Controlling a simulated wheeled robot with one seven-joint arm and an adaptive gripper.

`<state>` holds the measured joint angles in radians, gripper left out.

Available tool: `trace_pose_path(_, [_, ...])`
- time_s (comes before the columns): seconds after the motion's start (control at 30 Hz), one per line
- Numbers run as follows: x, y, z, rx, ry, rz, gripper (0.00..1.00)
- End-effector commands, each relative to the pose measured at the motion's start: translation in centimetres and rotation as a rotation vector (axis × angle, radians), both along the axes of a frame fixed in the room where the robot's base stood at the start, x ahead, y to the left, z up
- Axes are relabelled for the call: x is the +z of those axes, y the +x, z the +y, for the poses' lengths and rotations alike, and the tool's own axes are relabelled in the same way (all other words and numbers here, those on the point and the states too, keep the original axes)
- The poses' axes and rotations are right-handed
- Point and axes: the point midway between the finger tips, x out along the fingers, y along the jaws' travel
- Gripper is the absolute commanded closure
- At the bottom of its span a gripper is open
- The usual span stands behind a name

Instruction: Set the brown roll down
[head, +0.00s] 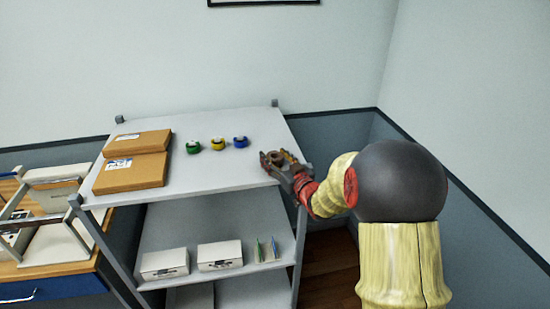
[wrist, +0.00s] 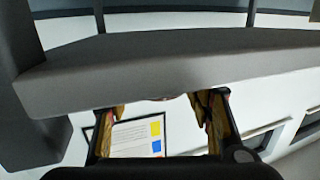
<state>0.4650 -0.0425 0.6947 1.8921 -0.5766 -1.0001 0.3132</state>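The brown roll (head: 277,157) is in my gripper (head: 287,166) at the right end of the grey shelf's top board (head: 222,172) in the head view. The fingers seem closed around it. I cannot tell whether the roll touches the board. In the wrist view my gripper's two fingers (wrist: 157,106) stand apart. A grey bar hides their tips and nearly all of whatever is between them.
Green (head: 193,147), yellow (head: 218,144) and blue (head: 240,142) rolls stand in a row on the top board. Two brown parcels (head: 130,174) lie at its left. White boxes (head: 220,255) stand on the shelf below. Board between the blue roll and my gripper is bare.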

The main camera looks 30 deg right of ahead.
Motion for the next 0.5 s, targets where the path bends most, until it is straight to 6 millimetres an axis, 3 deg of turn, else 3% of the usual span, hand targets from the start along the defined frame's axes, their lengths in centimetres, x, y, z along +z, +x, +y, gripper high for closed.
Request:
trace_pose_path(0.27, [0.5, 0.0, 0.0, 0.000, 0.000, 0.000, 0.49])
trace_pose_path(0.5, [0.6, -4.3, -0.2, -0.004, 0.000, 0.000, 0.49])
